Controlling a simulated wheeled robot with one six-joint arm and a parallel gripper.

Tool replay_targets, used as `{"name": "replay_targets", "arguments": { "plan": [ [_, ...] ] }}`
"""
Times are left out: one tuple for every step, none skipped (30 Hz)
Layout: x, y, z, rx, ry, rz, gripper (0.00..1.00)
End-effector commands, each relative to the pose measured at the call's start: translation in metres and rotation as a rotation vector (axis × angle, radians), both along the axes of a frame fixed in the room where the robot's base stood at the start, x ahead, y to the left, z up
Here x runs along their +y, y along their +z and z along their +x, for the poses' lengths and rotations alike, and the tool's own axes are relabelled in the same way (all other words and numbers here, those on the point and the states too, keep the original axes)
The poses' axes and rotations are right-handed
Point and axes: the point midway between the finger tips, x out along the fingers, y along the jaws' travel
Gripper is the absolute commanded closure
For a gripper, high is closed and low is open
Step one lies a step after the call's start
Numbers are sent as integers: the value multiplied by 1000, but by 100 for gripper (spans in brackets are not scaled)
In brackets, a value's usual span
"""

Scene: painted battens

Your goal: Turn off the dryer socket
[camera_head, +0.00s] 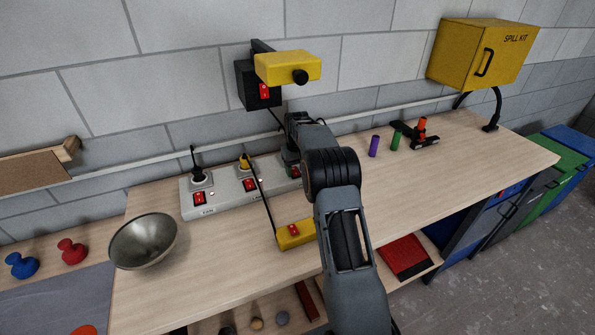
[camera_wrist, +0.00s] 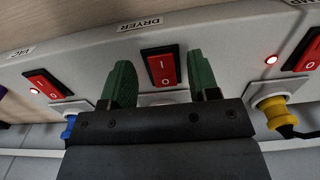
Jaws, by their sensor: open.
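The dryer socket's red rocker switch (camera_wrist: 161,66) sits on the grey power strip (camera_wrist: 85,50), beneath the DRYER label (camera_wrist: 140,24) in the wrist view. It is marked I and O; I cannot tell which side is pressed. My gripper (camera_wrist: 163,82) is open, its green fingers on either side of the switch; contact is unclear. The left finger covers the area beside the switch, and no dryer lamp shows. The gripper body hides most of the socket. In the head view my gripper is over the strip's (camera_head: 225,195) right part, beside the dryer switch (camera_head: 295,171).
Neighbouring switches (camera_wrist: 48,85) and (camera_wrist: 305,50) have lit lamps; a blue plug (camera_wrist: 70,127) and yellow plug (camera_wrist: 273,112) flank my gripper.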

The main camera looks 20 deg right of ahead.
Motion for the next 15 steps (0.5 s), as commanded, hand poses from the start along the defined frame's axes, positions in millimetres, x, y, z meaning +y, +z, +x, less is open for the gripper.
{"name": "replay_targets", "arguments": {
  "plan": [
    [0, -4, 0, 3, 0, 1, 45],
    [0, -6, 0, 3, 0, 1, 45],
    [0, -8, 0, 2, 0, 0, 45],
    [0, -9, 0, 1, 0, 0, 45],
    [0, -10, 0, 1, 0, 0, 45],
    [0, -11, 0, 0, 0, 0, 45],
    [0, -11, 0, 0, 0, 0, 45],
    [0, -12, 0, 0, 0, 0, 45],
    [0, -12, 0, 0, 0, 0, 45],
    [0, -12, 0, 0, 0, 0, 45],
    [0, -12, 0, 0, 0, 0, 45],
    [0, -12, 0, 0, 0, 0, 45],
    [0, -12, 0, 0, 0, 0, 45],
    [0, -12, 0, 0, 0, 0, 45],
    [0, -12, 0, 0, 0, 0, 46]
  ]
}}
